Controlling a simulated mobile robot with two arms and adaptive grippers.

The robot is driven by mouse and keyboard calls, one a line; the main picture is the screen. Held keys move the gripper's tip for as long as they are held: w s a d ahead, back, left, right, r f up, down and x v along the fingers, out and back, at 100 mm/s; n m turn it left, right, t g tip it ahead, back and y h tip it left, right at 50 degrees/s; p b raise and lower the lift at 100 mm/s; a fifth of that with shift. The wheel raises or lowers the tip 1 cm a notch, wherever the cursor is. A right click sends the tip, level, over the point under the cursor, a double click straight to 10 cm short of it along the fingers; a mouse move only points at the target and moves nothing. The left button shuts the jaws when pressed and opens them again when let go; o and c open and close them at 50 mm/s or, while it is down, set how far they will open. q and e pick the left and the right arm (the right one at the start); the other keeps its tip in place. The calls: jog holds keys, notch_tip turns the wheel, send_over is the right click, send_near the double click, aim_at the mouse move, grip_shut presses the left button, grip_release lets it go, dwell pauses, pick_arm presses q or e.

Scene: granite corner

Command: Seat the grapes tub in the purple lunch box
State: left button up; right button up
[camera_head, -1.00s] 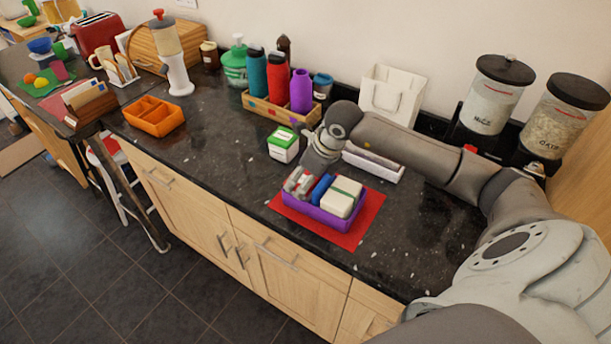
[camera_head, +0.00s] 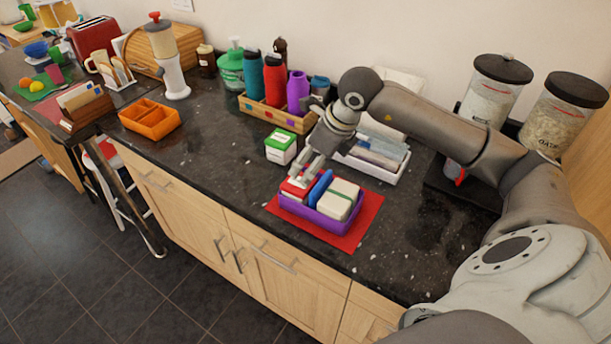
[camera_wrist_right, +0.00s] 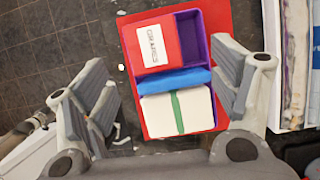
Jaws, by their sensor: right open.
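The purple lunch box (camera_head: 317,220) sits on a red mat (camera_head: 367,216). A blue piece (camera_head: 320,187) and a cream box with a green band (camera_head: 339,199) fill the rest. My right gripper (camera_head: 300,178) is open, above the lunch box. My left gripper is out of view.
A white carton with a green top (camera_head: 281,147) stands behind the lunch box. A white tray of packets (camera_head: 375,155) is behind to the right. A wooden crate of bottles (camera_head: 272,112) stands further back. The counter left of the mat is clear.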

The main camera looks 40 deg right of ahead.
jog(key=shift+b+v, duration=0.35)
jog(key=shift+v, duration=2)
